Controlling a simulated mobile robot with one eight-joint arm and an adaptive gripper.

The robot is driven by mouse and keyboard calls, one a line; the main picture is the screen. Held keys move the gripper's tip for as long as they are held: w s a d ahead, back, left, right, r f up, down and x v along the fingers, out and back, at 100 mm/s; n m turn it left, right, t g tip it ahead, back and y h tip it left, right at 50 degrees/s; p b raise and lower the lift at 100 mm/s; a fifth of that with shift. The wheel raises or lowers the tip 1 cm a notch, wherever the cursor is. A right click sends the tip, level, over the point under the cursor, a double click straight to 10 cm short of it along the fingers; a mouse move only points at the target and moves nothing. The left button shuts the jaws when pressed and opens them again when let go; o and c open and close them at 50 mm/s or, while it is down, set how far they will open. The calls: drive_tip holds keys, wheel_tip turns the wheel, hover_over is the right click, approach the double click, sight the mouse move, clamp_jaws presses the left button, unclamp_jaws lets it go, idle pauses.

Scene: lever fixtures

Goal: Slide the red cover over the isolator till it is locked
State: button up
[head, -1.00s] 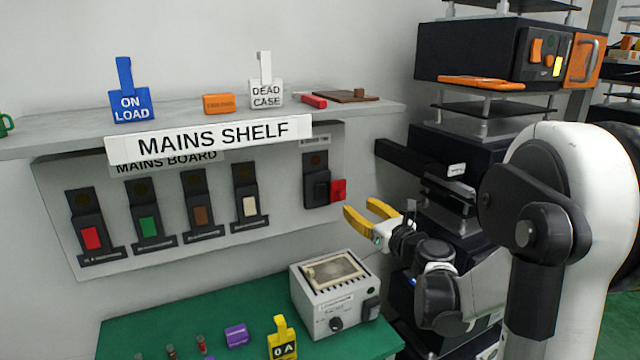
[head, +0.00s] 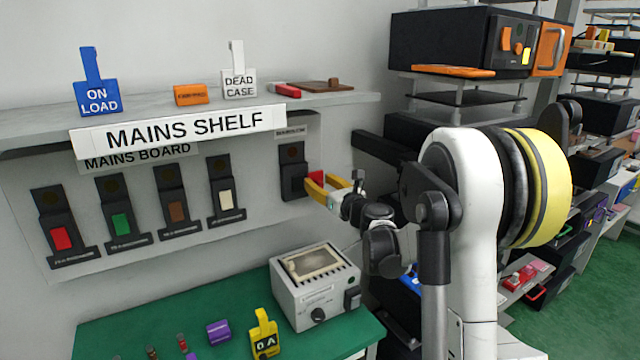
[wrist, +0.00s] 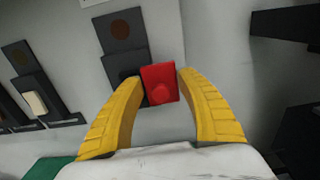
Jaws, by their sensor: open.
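The isolator (head: 292,172) is a dark unit at the right end of the mains board, and it also shows in the wrist view (wrist: 122,66). The red cover (head: 316,180) sits at its right side, partly hidden by my gripper in the head view. In the wrist view the red cover (wrist: 160,85) has a round knob and overlaps the isolator's lower right part. My gripper (head: 317,189) has yellow fingers. In the wrist view the fingers (wrist: 158,78) are open, one on each side of the cover, with a narrow gap at the right; contact is not clear.
The mains shelf (head: 350,97) juts out above the board. A grey tester box (head: 315,290) stands on the green bench (head: 120,325) below. A dark bar (head: 372,147) sticks out right of the isolator, near my arm. Several other switches line the board.

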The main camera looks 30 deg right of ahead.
sight(296, 181)
clamp_jaws()
drive_tip(key=a, duration=0.5)
drive_tip(key=shift+s+a+b, duration=0.1)
drive_tip(key=shift+a+b, duration=0.15)
drive_tip(key=shift+b, duration=0.05)
drive_tip(key=shift+d, duration=0.1)
unclamp_jaws()
drive_tip(key=shift+a, duration=0.2)
drive_tip(key=shift+d, duration=0.1)
